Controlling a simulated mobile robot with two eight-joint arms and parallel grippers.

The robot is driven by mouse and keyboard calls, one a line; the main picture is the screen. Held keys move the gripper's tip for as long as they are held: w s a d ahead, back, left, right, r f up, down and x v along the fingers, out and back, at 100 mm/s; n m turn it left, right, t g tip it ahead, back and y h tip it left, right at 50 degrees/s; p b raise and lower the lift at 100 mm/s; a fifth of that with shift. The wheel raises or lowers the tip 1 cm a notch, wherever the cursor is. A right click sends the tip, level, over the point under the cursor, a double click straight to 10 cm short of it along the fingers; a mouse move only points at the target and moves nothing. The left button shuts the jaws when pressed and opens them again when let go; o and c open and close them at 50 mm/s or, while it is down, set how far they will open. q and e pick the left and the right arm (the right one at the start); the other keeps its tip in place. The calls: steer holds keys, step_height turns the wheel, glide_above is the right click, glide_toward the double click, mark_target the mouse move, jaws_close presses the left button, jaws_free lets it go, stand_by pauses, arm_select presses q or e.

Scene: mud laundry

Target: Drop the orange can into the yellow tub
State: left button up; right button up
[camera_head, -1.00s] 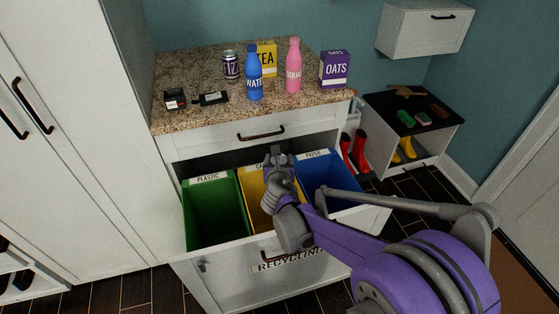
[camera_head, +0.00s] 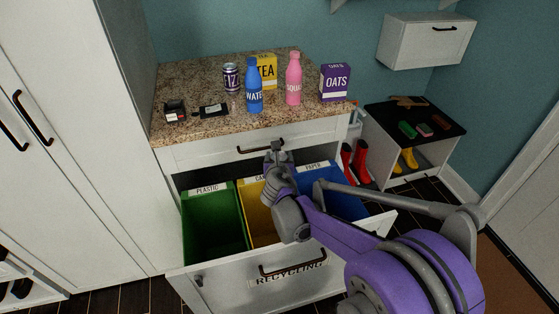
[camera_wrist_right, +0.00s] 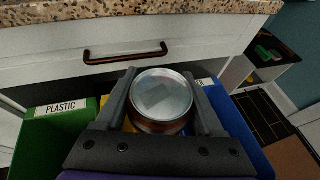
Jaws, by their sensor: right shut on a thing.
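My right gripper (camera_head: 277,155) is above the back of the open drawer, in front of the yellow tub (camera_head: 257,213) in the head view. In the right wrist view it is shut on the orange can (camera_wrist_right: 161,95), whose round silver top faces the camera. Its side shows only as a dark orange-brown band. In the head view the can is hidden by the gripper. The yellow tub sits between the green and blue tubs and is partly covered by my arm. My left gripper is out of view.
The green plastic tub (camera_head: 211,228) is left of the yellow one, the blue paper tub (camera_head: 335,190) right. The counter (camera_head: 185,80) above holds a blue bottle (camera_head: 254,88), a pink bottle (camera_head: 293,80) and boxes. The drawer handle (camera_wrist_right: 125,55) is close ahead of the gripper.

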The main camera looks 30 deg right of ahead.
step_height(320, 180, down, 5)
steer(key=b, duration=0.2)
steer(key=shift+a+b, duration=0.1)
steer(key=shift+b, duration=0.3)
steer(key=o, duration=1.3)
steer(key=shift+s+r, duration=0.1)
steer(key=p+v, duration=0.2)
steer(key=v, duration=0.8)
steer(key=shift+s, duration=0.3)
